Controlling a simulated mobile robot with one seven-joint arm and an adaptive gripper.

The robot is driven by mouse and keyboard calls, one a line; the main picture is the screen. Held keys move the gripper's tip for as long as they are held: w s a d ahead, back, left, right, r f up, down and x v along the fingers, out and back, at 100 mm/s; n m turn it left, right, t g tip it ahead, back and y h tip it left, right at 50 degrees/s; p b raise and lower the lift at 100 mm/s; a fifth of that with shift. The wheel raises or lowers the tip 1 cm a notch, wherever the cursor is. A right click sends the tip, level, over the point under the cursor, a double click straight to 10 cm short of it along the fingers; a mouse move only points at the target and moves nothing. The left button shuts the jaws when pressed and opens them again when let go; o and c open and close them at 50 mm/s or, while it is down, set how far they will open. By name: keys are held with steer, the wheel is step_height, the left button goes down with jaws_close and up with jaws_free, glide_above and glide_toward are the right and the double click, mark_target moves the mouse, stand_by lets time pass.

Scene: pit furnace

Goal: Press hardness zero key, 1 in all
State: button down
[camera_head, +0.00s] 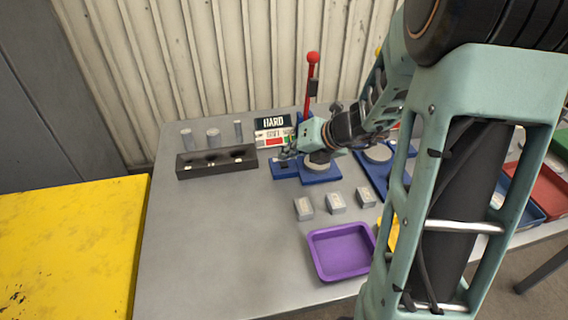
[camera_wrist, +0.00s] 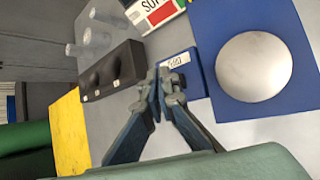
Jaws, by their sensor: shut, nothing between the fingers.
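A small blue key block with a white label (camera_wrist: 178,62) lies beside the hardness tester; its lettering is too small to read surely. In the head view the block (camera_head: 283,170) sits at the left of the tester's blue base (camera_head: 322,178), partly hidden by my gripper. The base carries a round silver plate (camera_wrist: 254,67). My gripper (camera_wrist: 166,78) is shut and empty, with its fingertips over the near left edge of the key block in the wrist view. It also shows in the head view (camera_head: 288,154). I cannot tell whether the tips touch the key.
A display panel reading HARD (camera_head: 272,123) stands behind. A red-knobbed lever (camera_head: 312,60) rises beside it. A black block (camera_head: 216,162) with hollows and several grey cylinders are at left. Grey blocks (camera_head: 336,203) and a purple tray (camera_head: 341,252) lie in front. The table's front left is clear.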

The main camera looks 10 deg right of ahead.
mark_target(286, 165)
steer(key=shift+f, duration=0.15)
steer(key=shift+f, duration=0.25)
steer(key=shift+f+b, duration=0.45)
steer(key=shift+b, duration=0.1)
stand_by(0.4)
steer(key=shift+r, duration=0.1)
steer(key=shift+r+p, duration=0.75)
steer(key=shift+p, duration=0.1)
step_height(286, 165, up, 5)
steer(key=p, duration=0.5)
steer(key=shift+r, duration=0.1)
